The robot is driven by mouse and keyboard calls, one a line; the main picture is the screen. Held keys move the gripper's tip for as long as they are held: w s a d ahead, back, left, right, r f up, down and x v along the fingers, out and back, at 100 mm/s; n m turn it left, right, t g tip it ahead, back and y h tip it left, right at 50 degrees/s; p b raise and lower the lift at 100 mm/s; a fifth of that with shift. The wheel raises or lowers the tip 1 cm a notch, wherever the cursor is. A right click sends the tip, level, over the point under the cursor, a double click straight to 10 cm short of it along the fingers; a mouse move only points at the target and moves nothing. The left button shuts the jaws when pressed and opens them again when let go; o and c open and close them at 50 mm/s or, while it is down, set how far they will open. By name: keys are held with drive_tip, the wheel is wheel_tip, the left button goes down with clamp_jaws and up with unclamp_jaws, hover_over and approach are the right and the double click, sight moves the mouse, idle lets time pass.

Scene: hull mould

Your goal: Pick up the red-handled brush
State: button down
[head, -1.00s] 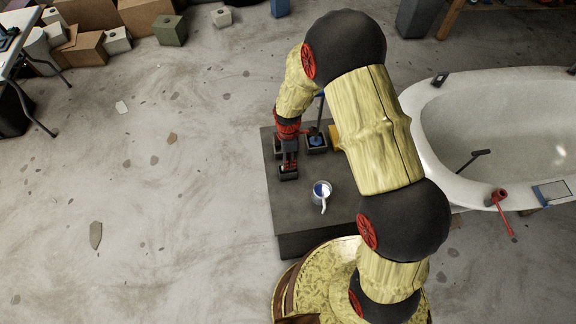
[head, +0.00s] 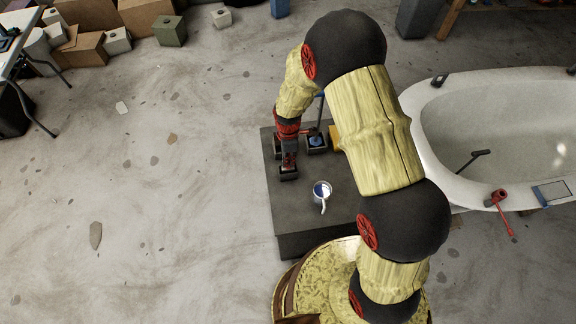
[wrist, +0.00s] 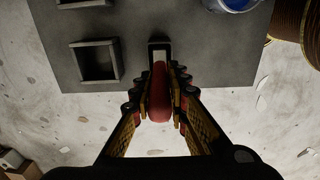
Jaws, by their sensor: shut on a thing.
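My gripper (wrist: 161,85) is shut on the red-handled brush (wrist: 158,92), with a finger on each side of its red handle. The handle's lower end is over a small dark square holder (wrist: 158,45) near the block's edge. Whether the brush still rests in the holder cannot be told, and its bristles are hidden. In the head view my gripper (head: 288,158) points down above the holder (head: 288,174) on the dark block, and the brush is mostly hidden by it.
The dark block (head: 285,215) also bears an empty holder (wrist: 98,62), a holder with a blue item (head: 316,142) and a blue-and-white pot (head: 322,188). The white hull mould (head: 435,150) stands to the right, with a red-handled tool (head: 500,197) on its rim. Left floor is open.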

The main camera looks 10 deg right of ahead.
wheel_tip(320, 180, up, 10)
drive_tip(key=shift+r+p, duration=0.1)
drive_tip(key=shift+p, duration=0.35)
idle(0.6)
